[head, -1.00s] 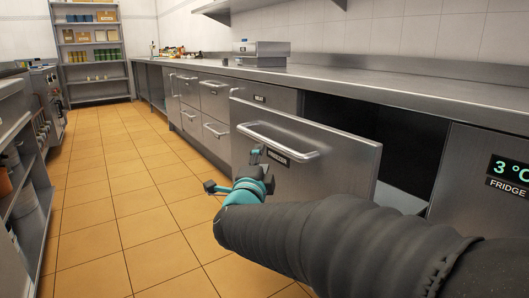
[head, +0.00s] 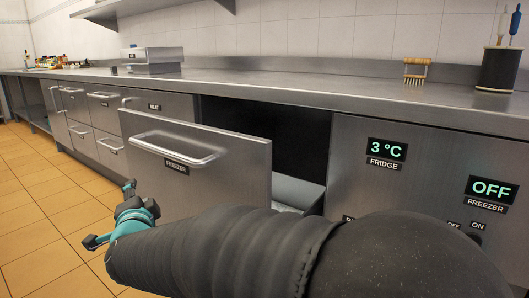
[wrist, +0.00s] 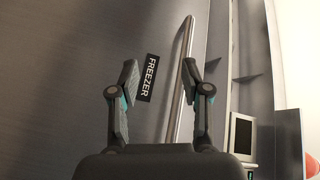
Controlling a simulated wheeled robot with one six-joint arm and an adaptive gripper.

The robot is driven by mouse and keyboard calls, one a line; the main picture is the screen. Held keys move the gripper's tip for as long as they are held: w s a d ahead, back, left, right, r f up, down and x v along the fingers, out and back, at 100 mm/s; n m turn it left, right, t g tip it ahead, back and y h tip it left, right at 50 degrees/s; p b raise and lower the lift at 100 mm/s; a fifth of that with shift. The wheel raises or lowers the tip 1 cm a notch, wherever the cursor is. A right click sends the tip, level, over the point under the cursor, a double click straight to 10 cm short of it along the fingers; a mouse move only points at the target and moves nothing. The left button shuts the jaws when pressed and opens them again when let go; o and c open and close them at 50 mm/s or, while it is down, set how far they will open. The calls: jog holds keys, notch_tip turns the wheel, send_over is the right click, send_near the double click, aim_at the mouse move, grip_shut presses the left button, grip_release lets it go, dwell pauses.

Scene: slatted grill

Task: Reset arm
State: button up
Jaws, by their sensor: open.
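My gripper (head: 112,214) is at the lower left of the head view, in front of the pulled-out freezer drawer and apart from its handle. In the wrist view my gripper (wrist: 160,82) has its two fingers spread, with nothing between them. The freezer drawer (head: 235,165) stands open, its steel front labelled FREEZER. Its bar handle (head: 172,150) runs across the upper front. The handle also shows in the wrist view (wrist: 180,80), beyond the fingers, beside the FREEZER label (wrist: 146,78). My sleeved arm covers the lower part of the drawer.
A long steel counter (head: 290,90) runs above the drawers. A control panel (head: 430,180) reads 3 °C for the fridge and OFF for the freezer. A brush (head: 416,74) and a dark utensil holder (head: 500,70) stand on the counter. Tiled floor (head: 40,215) at left is clear.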

jog(key=s+a+f+n+g+y, duration=0.1)
jog(key=s+f+n+g+y, duration=0.1)
jog(key=s+f+n+g, duration=0.55)
jog(key=s+d+f+n+g+h+p, duration=0.1)
jog(key=s+d+f+n, duration=0.1)
jog(key=d, duration=0.3)
jog(key=s+d+f+n+g+h+p, duration=0.1)
jog(key=s+d+n+g, duration=0.1)
jog(key=d, duration=0.3)
jog(key=s+d+r+h+p, duration=0.2)
jog(key=s+d, duration=0.2)
jog(key=d, duration=0.8)
jog(key=s+d+r+m+h+p, duration=0.1)
jog(key=s+d+r+h+p, duration=0.1)
jog(key=d, duration=1.1)
jog(key=s+d+r+m+h+p, duration=0.1)
jog(key=s+d+r+h+p, duration=0.2)
jog(key=d, duration=1)
jog(key=s+r, duration=0.1)
jog(key=s, duration=0.1)
jog(key=shift+s, duration=0.3)
